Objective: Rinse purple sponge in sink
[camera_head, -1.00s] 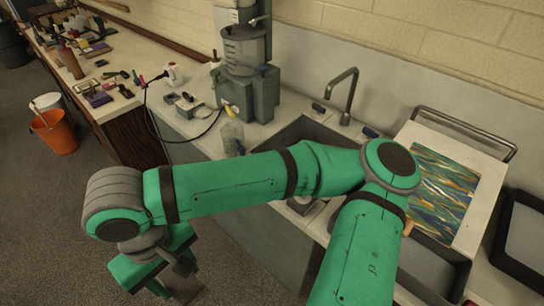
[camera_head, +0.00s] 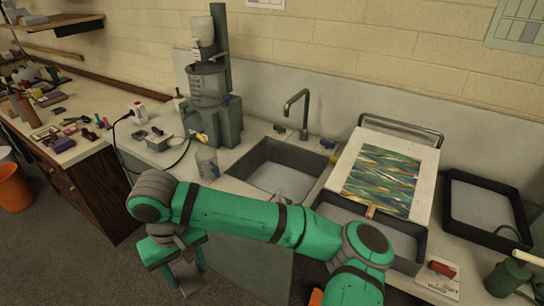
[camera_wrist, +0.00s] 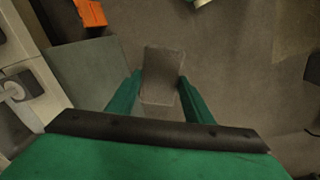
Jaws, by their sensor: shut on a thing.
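My gripper (camera_wrist: 160,80) points down over the floor, in front of the counter. It is shut on a flat grey-brown block (camera_wrist: 162,66), which shows between the fingers in the wrist view. The block does not look clearly purple, so I cannot tell that it is the sponge. In the head view the gripper (camera_head: 187,276) is at the lower left, below counter height. The dark sink (camera_head: 262,152) is set in the counter with a grey faucet (camera_head: 303,108) behind it. My arm crosses in front of the sink's near side. A small purple item (camera_head: 62,146) lies on the left bench.
A marbled print (camera_head: 382,178) lies on a white board right of the sink, above a dark tray (camera_head: 408,262). Another black tray (camera_head: 452,205) stands farther right. A clear jar (camera_head: 207,163) is left of the sink. An orange bucket (camera_head: 14,188) stands on the floor.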

